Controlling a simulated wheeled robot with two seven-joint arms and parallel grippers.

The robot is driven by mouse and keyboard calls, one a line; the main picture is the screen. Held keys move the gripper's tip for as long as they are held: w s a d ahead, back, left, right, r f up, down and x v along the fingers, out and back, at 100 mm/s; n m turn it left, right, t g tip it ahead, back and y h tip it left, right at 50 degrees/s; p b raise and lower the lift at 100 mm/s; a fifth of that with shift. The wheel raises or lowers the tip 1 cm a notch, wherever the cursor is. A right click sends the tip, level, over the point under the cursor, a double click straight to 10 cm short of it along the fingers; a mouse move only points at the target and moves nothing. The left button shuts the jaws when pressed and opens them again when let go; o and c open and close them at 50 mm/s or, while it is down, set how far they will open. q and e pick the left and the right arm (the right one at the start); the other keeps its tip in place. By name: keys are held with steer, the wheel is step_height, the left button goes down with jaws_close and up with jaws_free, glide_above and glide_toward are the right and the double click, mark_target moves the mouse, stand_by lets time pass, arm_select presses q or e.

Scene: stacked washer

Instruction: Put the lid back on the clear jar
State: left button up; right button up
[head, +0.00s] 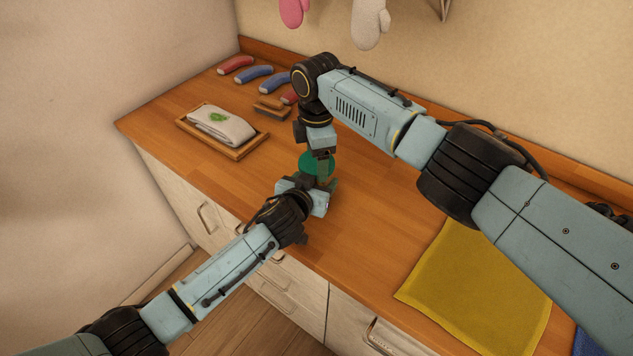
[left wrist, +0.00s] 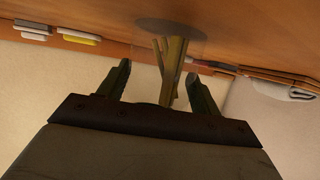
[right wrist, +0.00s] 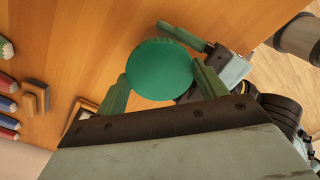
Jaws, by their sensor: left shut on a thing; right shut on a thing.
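The green round lid (head: 314,163) is between the fingers of my right gripper (head: 319,156), seen from above. In the right wrist view, the lid (right wrist: 158,68) fills the space between the fingers of my right gripper (right wrist: 160,88). The clear jar (left wrist: 165,62), with brownish-green stick-like contents, stands on the counter between the fingers of my left gripper (left wrist: 160,82). The head view mostly hides the jar behind the grippers and lid. The lid is directly over the jar; I cannot tell whether it touches the rim. Both grippers are shut on their things.
A wooden tray (head: 247,154) with a folded white cloth (head: 221,126) is at the left. Several red and blue rolled items (head: 254,74) lie by the back wall. A yellow cloth (head: 478,285) lies at the front right. The wooden counter (head: 375,225) is clear right of the grippers.

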steer(key=o, duration=1.1)
steer(key=shift+r, duration=2.25)
steer(key=shift+c, duration=0.3)
step_height(320, 180, up, 4)
steer(key=n, duration=0.3)
steer(key=shift+f, duration=0.2)
